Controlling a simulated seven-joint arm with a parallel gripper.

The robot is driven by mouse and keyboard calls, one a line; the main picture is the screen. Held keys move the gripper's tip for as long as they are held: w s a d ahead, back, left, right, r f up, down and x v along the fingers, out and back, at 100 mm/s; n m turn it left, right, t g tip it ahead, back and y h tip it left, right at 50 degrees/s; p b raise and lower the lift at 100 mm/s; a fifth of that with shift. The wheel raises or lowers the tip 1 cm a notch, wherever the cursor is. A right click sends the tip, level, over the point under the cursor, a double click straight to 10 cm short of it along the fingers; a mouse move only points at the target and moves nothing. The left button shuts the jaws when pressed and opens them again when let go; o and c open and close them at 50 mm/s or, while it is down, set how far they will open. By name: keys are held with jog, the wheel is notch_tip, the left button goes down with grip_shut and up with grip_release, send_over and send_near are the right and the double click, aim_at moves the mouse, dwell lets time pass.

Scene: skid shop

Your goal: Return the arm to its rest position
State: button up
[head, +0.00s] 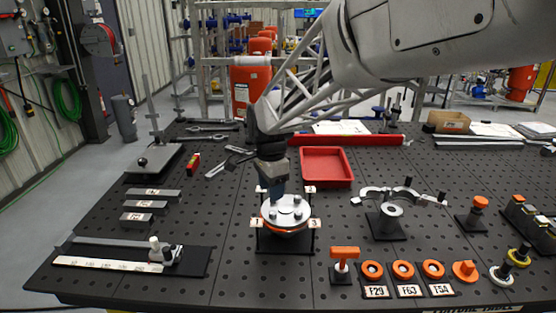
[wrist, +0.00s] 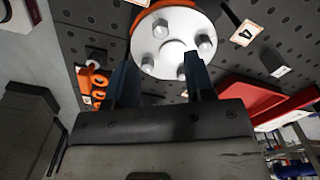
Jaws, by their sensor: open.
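My gripper (head: 276,194) points down just above a round white flange (head: 285,214) with bolts in its face, and partly hides it. The flange has an orange edge and sits on a black stand among number tags. In the wrist view, the two dark blue fingers (wrist: 160,78) are spread apart, with the flange (wrist: 172,40) past their tips. I see nothing held between them. Whether a fingertip touches a bolt I cannot tell. My arm reaches in from the upper right of the head view.
A red tray (head: 327,181) lies behind the flange. A black stand with curved metal arms (head: 392,208) is to the right. An orange T-handled piece (head: 344,255) and labelled orange rings (head: 403,270) are at the front. Grey bars (head: 150,206) lie left. Perforated table (head: 215,240) shows bare around the stand.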

jog(key=s+d+r+n+t, duration=0.1)
jog(key=s+d+n, duration=0.5)
jog(key=s+d, duration=0.5)
jog(key=s+d+r+n+t, duration=0.1)
jog(key=s+d+n, duration=0.4)
jog(key=s+d, duration=0.6)
jog(key=s+r, duration=0.1)
jog(key=s, duration=0.6)
jog(key=shift+s+d+r+n+t, duration=0.15)
jog(key=shift+s+r+n+t, duration=0.15)
jog(key=shift+s+n, duration=0.1)
jog(key=shift+w, duration=0.1)
dwell(1.2)
